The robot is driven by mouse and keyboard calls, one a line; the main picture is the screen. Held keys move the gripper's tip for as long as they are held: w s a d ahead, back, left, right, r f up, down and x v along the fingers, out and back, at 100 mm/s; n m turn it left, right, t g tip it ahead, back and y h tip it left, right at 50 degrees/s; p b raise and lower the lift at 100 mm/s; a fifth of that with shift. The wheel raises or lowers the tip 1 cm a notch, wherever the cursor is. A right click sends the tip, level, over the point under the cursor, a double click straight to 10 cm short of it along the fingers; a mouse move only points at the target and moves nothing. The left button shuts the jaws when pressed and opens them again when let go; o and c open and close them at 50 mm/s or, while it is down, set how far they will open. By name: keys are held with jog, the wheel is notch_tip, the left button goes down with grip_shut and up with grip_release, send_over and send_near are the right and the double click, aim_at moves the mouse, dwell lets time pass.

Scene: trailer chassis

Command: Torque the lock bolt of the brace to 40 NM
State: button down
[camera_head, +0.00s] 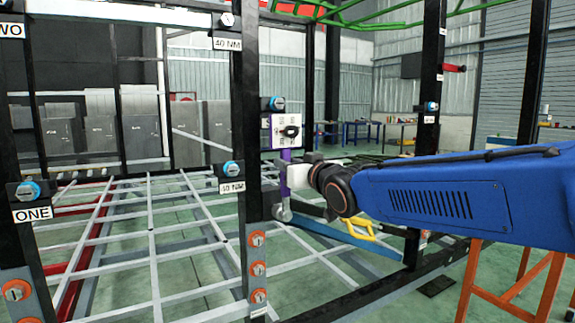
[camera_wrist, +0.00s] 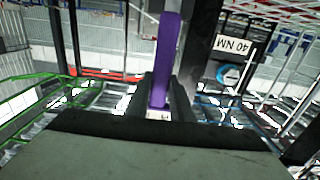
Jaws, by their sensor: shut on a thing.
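My gripper (camera_head: 284,182) is beside a black upright post. It is shut on a purple bar-shaped tool (camera_head: 285,155). In the wrist view the tool (camera_wrist: 167,55) stands between the two black fingers (camera_wrist: 160,98). A white patterned block with a dark round part (camera_head: 285,131) shows at the tool's upper end in the head view. Blue-ringed bolts sit on the posts. One bolt (camera_head: 226,19) is above a "40 NM" label (camera_head: 227,43). The wrist view shows a "40 NM" label (camera_wrist: 234,46) beside a blue-ringed bolt (camera_wrist: 230,74), apart from the tool. I cannot tell which part is the brace.
A lower blue-ringed bolt (camera_head: 231,168) has another NM label. Bolts near "ONE" (camera_head: 33,213) stand at the left. Black posts and a grey lattice (camera_head: 150,230) surround the gripper. A yellow handle (camera_head: 358,229) on a blue bar and an orange trestle (camera_head: 505,285) are to the right.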

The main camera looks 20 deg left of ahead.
jog(key=shift+w+a+r, duration=0.1)
jog(key=shift+w+a, duration=0.35)
jog(key=shift+a, duration=0.15)
dwell(1.1)
jog(key=c, duration=2.1)
grip_release()
grip_shut()
